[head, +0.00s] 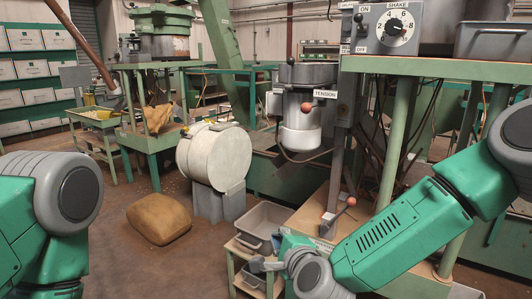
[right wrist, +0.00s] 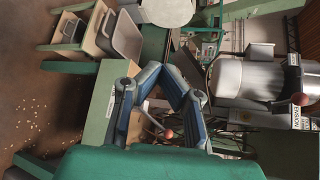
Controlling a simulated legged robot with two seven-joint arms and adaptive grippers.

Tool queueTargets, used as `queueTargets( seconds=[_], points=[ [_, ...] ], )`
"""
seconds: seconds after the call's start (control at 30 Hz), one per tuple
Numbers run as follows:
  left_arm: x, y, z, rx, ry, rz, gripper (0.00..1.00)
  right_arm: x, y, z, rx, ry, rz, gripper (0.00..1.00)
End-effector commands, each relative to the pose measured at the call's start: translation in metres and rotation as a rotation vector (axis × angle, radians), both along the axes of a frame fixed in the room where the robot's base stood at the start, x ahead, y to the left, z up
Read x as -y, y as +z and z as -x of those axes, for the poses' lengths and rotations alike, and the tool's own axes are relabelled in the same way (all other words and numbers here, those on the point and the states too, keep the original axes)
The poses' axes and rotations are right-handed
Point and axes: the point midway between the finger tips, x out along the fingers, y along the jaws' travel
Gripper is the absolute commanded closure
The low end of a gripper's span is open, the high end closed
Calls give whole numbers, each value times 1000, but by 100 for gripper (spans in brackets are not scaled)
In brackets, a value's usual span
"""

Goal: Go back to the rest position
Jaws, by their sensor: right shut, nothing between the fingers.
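My right arm comes in from the right in the head view, bent low in front of the machine stand. My right gripper (head: 268,264) is beside the grey bins at the lower middle, partly hidden by its own wrist. In the right wrist view its blue-grey fingers (right wrist: 166,78) are shut, with nothing held. A green part of my arm crosses the bottom of that view. My left arm shows only as a green and grey piece at the left edge of the head view. My left gripper is out of view.
A machine with a shake dial (head: 395,27) stands on a green-legged frame at the right. A red-knobbed lever (head: 338,216) rises near my right forearm. Grey bins (head: 262,224) sit on a low stand. A brown sack (head: 159,218) lies on the floor before a pale drum (head: 216,158).

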Motion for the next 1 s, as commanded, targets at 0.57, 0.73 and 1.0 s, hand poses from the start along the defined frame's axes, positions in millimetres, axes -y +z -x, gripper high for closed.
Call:
queueTargets(
  seconds=[0.57, 0.73, 1.0],
  points=[
    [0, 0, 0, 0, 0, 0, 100, 177, -247, 300, -439, 974, 1133, 100],
    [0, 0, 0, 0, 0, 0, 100, 232, -251, 364, -531, 1224, 1268, 100],
    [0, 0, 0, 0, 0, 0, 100, 254, -248, 390, -567, 1334, 1310, 100]
  ],
)
